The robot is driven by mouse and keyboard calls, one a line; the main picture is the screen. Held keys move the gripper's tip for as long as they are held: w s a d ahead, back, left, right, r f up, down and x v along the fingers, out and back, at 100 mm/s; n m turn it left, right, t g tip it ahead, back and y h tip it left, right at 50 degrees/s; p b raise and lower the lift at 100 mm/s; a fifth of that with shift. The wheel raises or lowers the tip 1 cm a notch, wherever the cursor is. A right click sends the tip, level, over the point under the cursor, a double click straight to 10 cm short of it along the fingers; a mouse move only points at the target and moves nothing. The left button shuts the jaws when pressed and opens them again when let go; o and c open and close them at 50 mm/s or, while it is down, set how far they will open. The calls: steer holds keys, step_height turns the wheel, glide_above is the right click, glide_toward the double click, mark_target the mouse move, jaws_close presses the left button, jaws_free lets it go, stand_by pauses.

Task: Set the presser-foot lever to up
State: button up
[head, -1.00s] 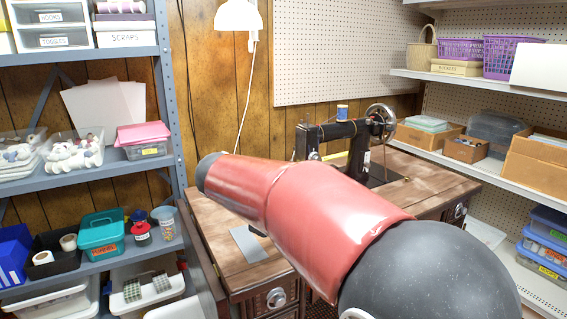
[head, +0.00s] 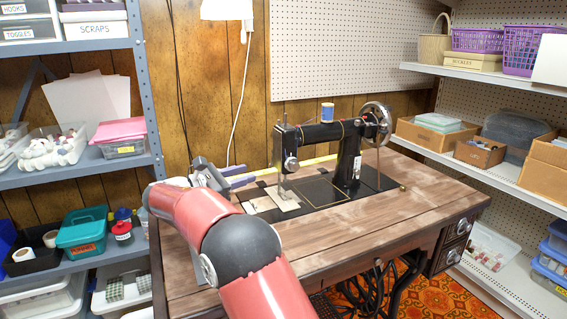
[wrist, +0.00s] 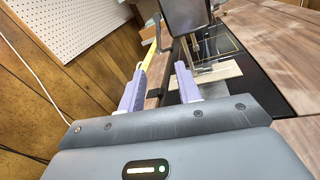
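The black sewing machine (head: 322,132) stands on the wooden treadle table. My gripper (head: 251,174) is left of the machine's needle end, low above the table, with its fingers pointing right toward it. In the wrist view, the two pale purple fingers (wrist: 160,68) are apart with nothing between them. The dark end of the machine head (wrist: 185,14) is just beyond the fingertips. A thin grey bent lever (wrist: 158,34) beside its left edge looks like the presser-foot lever. It appears apart from the fingers, and I cannot tell its setting. In the head view the lever is not distinguishable.
The wooden table top (head: 400,185) is mostly clear on the right and in front. A blue thread spool (head: 327,112) tops the machine, and a handwheel (head: 376,122) is at its right end. A yellow strip (wrist: 124,80) lies behind. Shelves (head: 75,172) stand close on the left.

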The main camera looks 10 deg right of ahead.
mark_target(272, 159)
steer(key=shift+x, duration=4)
steer(key=shift+w, duration=0.1)
jaws_close()
